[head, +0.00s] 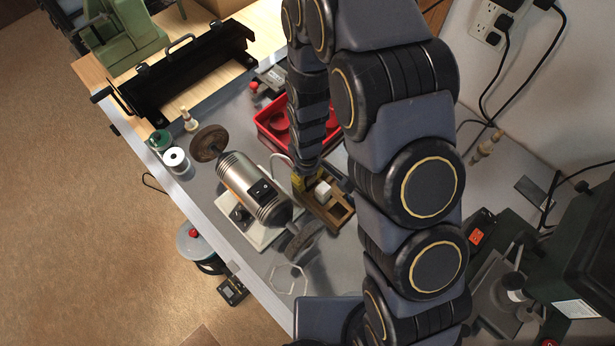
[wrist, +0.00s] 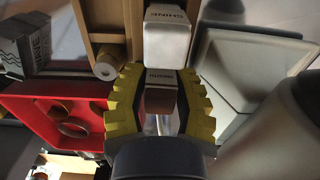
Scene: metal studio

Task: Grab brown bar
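The brown bar (wrist: 160,98) is a small block with a dark lettered top. In the wrist view it lies between the two yellow fingers of my gripper (wrist: 160,78). The fingers stand apart on either side of it; contact is not clear. A white lettered bar (wrist: 167,42) is just beyond it, and also shows in the head view (head: 323,193). In the head view my gripper (head: 303,182) is low at the wooden tray (head: 338,213), and the arm and fingers hide the brown bar.
A red bin (wrist: 70,112) with round items is left of my gripper in the wrist view; it also shows in the head view (head: 262,124). A grinder (head: 250,187) stands on the metal table left of the tray. A grey box (wrist: 245,75) is close on the right.

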